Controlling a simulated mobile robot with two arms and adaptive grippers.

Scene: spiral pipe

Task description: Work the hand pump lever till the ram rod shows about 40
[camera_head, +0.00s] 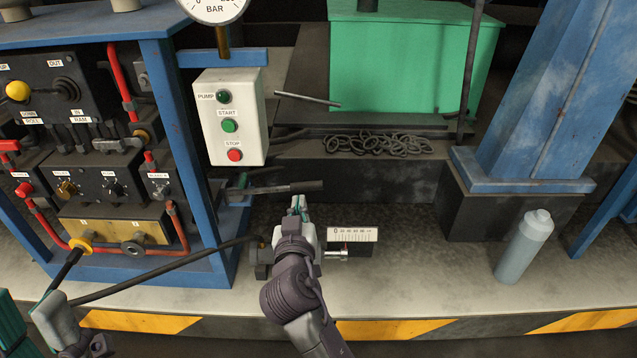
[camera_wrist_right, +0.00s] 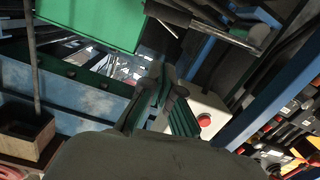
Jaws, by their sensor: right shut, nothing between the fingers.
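The hand pump lever (camera_head: 292,187) is a dark bar with a thick grip, pointing right from beside the blue frame. A dark grip on a rod, likely this lever, crosses the top of the right wrist view (camera_wrist_right: 168,12). My right gripper (camera_head: 298,203) is shut and empty, just below the lever's grip and apart from it as far as I can tell. The silver ram rod (camera_head: 335,253) sticks out a short way under the low end of the white scale (camera_head: 352,234); an exact reading is too small to tell. My left gripper (camera_head: 62,318) is partly visible at lower left, fingers unclear.
The white button box (camera_head: 230,117) and blue frame (camera_head: 185,130) stand left of the lever. A dark hose (camera_head: 165,268) runs along the floor. A chain (camera_head: 375,145) lies behind. A grey bottle (camera_head: 524,246) stands at right, with bare floor (camera_head: 430,260) between.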

